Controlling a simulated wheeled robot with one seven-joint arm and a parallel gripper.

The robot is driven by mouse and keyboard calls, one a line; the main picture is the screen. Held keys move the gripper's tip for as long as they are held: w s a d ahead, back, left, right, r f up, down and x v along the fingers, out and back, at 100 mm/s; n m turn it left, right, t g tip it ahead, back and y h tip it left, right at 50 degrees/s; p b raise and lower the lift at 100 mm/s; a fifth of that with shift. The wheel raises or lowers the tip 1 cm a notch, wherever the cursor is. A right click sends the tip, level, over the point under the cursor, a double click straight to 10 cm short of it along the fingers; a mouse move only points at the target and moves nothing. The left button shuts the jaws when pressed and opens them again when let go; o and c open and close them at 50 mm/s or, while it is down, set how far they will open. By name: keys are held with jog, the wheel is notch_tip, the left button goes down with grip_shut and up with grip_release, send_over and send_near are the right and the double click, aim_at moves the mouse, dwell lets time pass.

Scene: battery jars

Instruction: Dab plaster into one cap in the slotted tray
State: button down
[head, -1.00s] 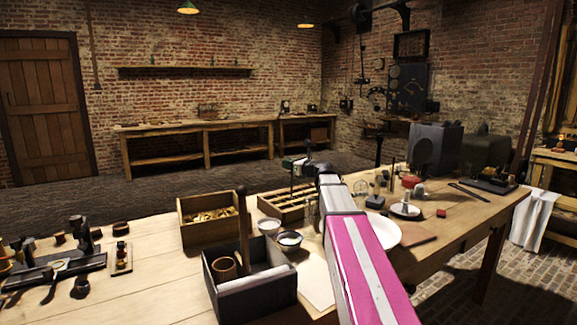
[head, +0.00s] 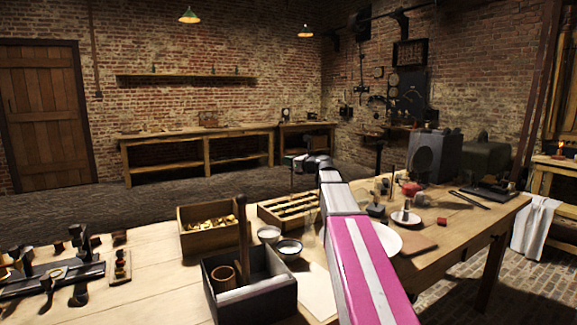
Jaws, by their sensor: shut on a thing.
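The slotted tray (head: 270,217) is a wooden tray with dark rows between pale slats, on the table near the picture's middle. My gripper (head: 293,163) is small and dark in this view, above the tray's back part. It is shut on a thin upright tool (head: 291,183), whose lower end points down towards the tray. Whether the tip touches anything or carries plaster is too small to tell. Single caps in the slots cannot be made out. A dark-rimmed bowl (head: 289,248) with white contents stands in front of the tray.
A pale bowl (head: 269,233) stands beside the dark-rimmed one. A wooden box (head: 190,243) of brass pieces is left of the tray. A dark box (head: 262,298) with an upright handle stands in front. A white plate (head: 387,242) is right of my arm, which hides some table.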

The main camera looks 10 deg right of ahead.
jog(key=shift+r, duration=1.25)
